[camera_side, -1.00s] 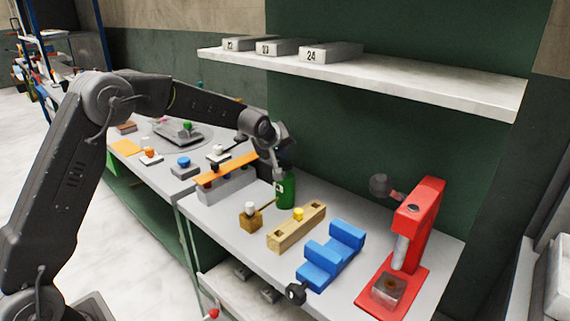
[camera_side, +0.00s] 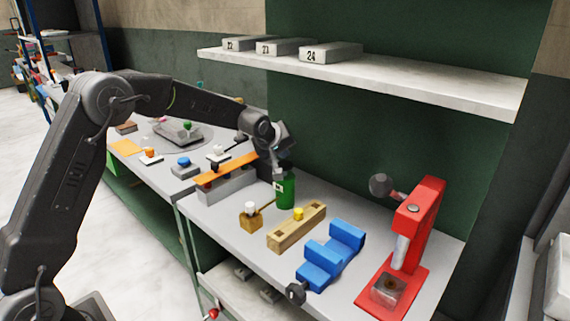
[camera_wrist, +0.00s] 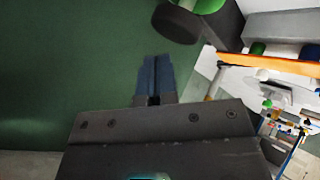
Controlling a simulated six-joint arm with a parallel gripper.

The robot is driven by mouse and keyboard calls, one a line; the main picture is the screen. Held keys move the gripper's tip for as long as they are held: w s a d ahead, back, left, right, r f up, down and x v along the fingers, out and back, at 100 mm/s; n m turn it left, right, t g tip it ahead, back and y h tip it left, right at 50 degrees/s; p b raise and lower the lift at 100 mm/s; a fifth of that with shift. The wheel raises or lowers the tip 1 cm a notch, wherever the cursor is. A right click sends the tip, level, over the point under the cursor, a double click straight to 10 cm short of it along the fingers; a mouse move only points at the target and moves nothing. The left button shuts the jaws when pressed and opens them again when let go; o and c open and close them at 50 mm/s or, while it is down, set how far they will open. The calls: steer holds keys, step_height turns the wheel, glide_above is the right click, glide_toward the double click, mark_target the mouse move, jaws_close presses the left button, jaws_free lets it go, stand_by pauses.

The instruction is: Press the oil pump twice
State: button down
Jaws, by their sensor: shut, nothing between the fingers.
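The oil pump appears to be the green bottle (camera_side: 286,190), upright at the back edge of the bench in the side view. My gripper (camera_side: 282,168) is right at its top and hides the pump head there. I cannot tell whether they touch. In the wrist view my gripper (camera_wrist: 155,66) is shut, its two bluish fingertips together with nothing between them. A green rounded part beside a dark cylinder shows at that view's top edge; I cannot tell whether it belongs to the bottle.
A wooden block with a white knob (camera_side: 250,215), a wooden bar with a yellow button (camera_side: 296,227), a blue cradle (camera_side: 331,254) and a red press (camera_side: 424,225) stand nearby. An orange strip (camera_side: 226,170) lies left of the bottle. A shelf (camera_side: 400,88) overhangs the back.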

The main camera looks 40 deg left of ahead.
mark_target(285, 161)
steer(key=shift+f, duration=0.2)
steer(key=shift+f, duration=0.25)
steer(key=shift+f, duration=1.1)
stand_by(1.4)
steer(key=shift+r, duration=1.5)
steer(key=shift+r, duration=2.55)
